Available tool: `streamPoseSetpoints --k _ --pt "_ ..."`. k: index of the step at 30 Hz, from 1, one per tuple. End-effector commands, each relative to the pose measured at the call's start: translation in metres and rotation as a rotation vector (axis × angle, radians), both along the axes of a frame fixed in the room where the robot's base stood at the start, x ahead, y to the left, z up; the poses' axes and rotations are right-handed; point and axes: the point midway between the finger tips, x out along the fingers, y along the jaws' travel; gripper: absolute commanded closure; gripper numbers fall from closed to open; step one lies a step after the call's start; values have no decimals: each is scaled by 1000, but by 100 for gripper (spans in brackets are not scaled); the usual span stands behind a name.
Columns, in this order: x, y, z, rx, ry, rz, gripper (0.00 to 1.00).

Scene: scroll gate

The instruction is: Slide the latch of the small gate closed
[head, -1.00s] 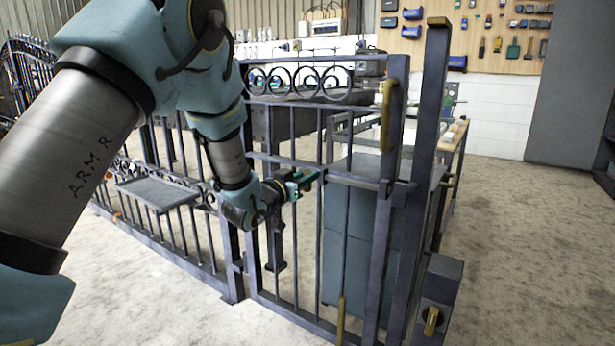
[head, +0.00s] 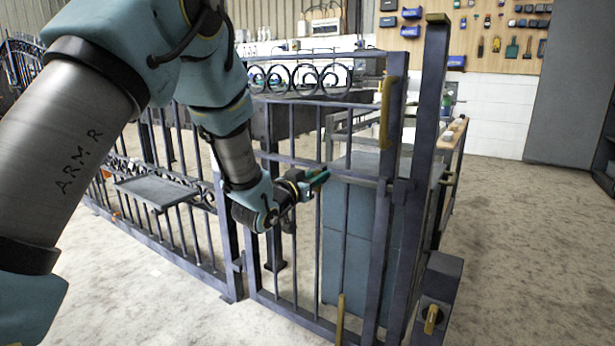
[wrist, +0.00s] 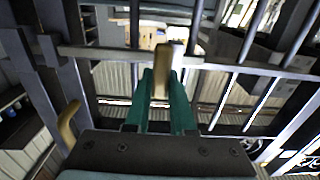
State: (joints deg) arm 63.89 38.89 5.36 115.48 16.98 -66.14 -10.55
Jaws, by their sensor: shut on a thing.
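The small gate (head: 318,108) is a dark metal frame with upright bars and a scroll top. Its latch is a horizontal bar (head: 352,179) across the gate at mid height; it also shows in the wrist view (wrist: 225,68). A bracket (head: 403,190) sits by the gate's right edge and the tall post (head: 429,120). In the wrist view, my gripper's teal fingers (wrist: 163,88) are shut on the brass latch knob (wrist: 178,56). In the head view, my gripper (head: 320,178) is at the bar, left of the post. I cannot tell whether the bar's end is inside the bracket.
A brass pull handle (head: 385,112) stands on the gate's right upright; it shows at left in the wrist view (wrist: 68,125). A dark block with a brass piece (head: 432,318) is by the post's foot. A grey cabinet (head: 350,245) stands behind the gate. Floor at right is clear.

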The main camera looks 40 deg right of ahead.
Motion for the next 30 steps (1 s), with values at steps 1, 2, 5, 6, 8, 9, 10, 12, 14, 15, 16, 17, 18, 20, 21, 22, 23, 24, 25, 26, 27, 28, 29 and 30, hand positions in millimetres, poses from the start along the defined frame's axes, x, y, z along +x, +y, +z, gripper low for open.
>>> streamPoseSetpoints --k 1,2,5,6,8,9,10,12,14,15,16,17,18,20,21,22,23,24,25,26,27,28,29,30 --pt "-11 -3 -2 -1 2 -5 100" --pt "-16 -4 -2 -1 2 -5 100" --pt "-25 -7 -1 0 1 -4 100" --pt "-27 -7 -1 0 1 -5 100" --pt "-28 -7 -1 1 0 -5 100" --pt "-28 -7 0 1 0 -6 100" --pt "-28 -7 0 1 0 -7 100" --pt "-29 -8 -1 1 0 -8 100" --pt "-29 -8 -1 2 1 -9 100" --pt "-29 -8 -1 2 1 -9 73" --pt "-29 -8 -1 1 1 -9 70" --pt "-29 -8 -1 1 1 -9 66" --pt "-29 -8 -1 1 1 -9 62" --pt "-29 -8 0 1 1 -8 55" --pt "-28 -8 0 1 1 -7 51" --pt "-28 -8 0 1 0 -7 48" --pt "-28 -7 0 1 0 -6 48" --pt "-27 -7 0 1 0 -5 48" --pt "-27 -7 0 1 0 -5 48" --pt "-27 -7 0 1 0 -5 48" --pt "-26 -7 0 1 0 -4 48" --pt "-26 -7 0 0 0 -4 48" --pt "-26 -7 0 1 0 -4 48" --pt "-26 -6 0 1 0 -3 48"
